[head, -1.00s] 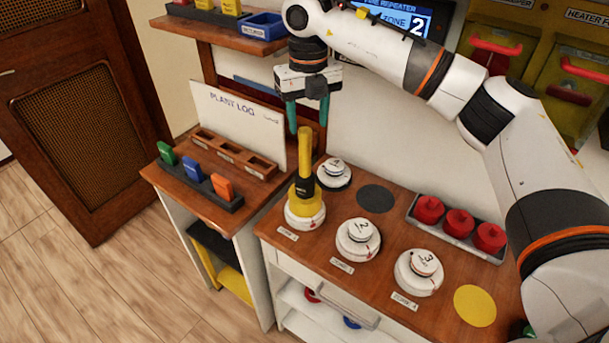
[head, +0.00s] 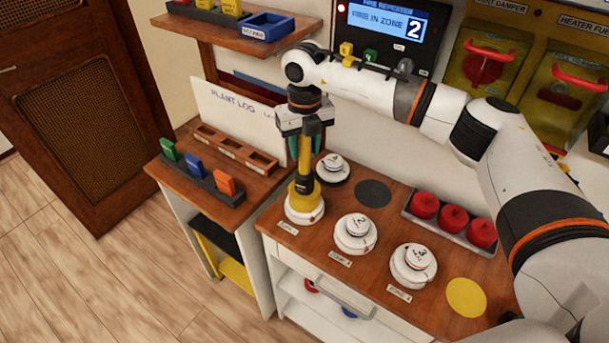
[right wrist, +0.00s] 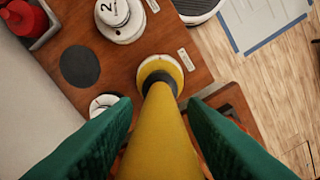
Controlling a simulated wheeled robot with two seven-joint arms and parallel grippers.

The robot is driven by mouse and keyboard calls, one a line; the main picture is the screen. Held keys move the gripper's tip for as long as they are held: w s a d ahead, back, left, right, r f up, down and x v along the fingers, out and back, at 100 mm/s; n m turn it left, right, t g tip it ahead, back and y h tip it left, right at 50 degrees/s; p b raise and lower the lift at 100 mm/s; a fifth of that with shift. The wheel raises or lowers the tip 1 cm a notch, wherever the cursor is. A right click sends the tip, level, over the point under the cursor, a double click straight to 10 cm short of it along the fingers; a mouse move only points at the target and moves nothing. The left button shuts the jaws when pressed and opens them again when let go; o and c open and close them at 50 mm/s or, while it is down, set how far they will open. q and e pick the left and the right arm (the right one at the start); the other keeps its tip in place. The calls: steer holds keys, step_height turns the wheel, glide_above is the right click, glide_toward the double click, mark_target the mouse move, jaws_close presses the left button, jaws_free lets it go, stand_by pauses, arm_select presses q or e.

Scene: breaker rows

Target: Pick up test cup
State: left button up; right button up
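The test cup is a yellow pole with a dark band and a yellow cup (head: 303,190) at its foot. It stands upright over a white round detector (head: 303,209) at the left of the bench top. My right gripper (head: 304,152) has come down around the upper pole. In the right wrist view the yellow pole (right wrist: 160,130) runs between the two green fingers, with a gap visible on each side, so the gripper is open. My left gripper is not in view.
Detectors numbered 2 (head: 355,234) and 3 (head: 413,264) stand on the bench, with another (head: 332,170) behind the cup. Red caps sit in a grey tray (head: 450,233) at right. A shelf (head: 235,36) hangs above left; a lower cabinet (head: 262,180) stands at left.

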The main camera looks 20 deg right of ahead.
jaws_close()
